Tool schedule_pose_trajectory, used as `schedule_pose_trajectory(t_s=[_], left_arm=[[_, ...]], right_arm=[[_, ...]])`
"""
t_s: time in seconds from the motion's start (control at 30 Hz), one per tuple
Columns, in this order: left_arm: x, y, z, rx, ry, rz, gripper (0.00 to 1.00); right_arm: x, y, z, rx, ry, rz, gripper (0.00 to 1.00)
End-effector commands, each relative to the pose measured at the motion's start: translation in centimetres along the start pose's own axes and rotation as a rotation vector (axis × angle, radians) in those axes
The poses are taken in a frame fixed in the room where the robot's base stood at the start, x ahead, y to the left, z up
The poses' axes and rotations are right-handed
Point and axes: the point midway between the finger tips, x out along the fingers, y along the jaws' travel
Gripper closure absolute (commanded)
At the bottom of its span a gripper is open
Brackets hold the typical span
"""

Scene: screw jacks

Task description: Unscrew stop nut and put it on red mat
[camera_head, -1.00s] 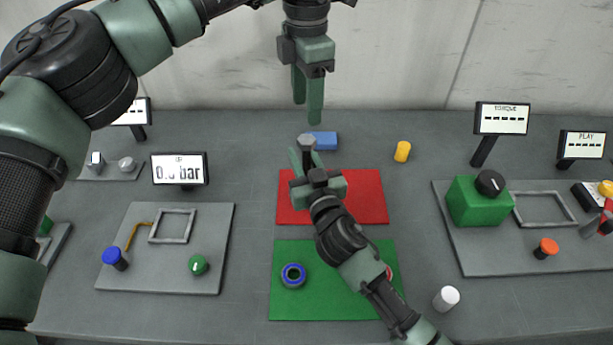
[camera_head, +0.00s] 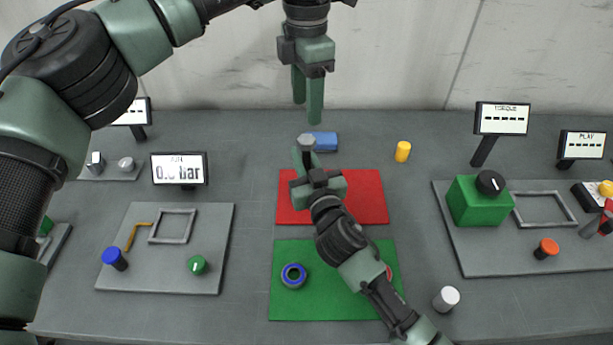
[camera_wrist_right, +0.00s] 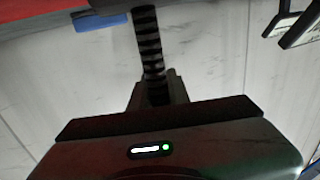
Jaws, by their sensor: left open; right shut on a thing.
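My right gripper (camera_head: 306,161) is over the back of the red mat (camera_head: 362,198), shut on a dark threaded spindle (camera_wrist_right: 150,40). In the right wrist view the thread stands out from between the jaws. A grey hexagonal piece (camera_head: 307,142) shows at its top in the head view; I cannot tell whether this is the stop nut or the spindle's head. My left gripper (camera_head: 307,109) is open and empty, high above the back of the table and pointing down. The lower part of the spindle is hidden by my right gripper and arm.
A green mat (camera_head: 333,307) in front holds a blue ring (camera_head: 293,275). A blue block (camera_head: 323,141) and a yellow cylinder (camera_head: 402,151) stand behind. A white cylinder (camera_head: 446,298) is at front right. Panels with knobs flank both sides.

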Motion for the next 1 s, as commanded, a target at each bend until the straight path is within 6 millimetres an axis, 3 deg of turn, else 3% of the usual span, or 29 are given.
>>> schedule_pose_trajectory(t_s=[0.67, 0.87, 1.0], left_arm=[[0.01, -0.01, 0.0, 0.034, 0.0, 0.0, 0.47], [0.03, -0.03, 0.03, 0.326, -0.001, -0.001, 0.47], [0.06, -0.02, 0.03, 0.667, 0.0, 0.0, 0.47]], right_arm=[[-0.01, 0.03, 0.09, 0.0, -0.002, 0.001, 1.0], [-0.01, 0.02, 0.09, 0.0, -0.002, 0.001, 1.0], [-0.01, 0.02, 0.1, 0.0, -0.002, 0.001, 1.0]])
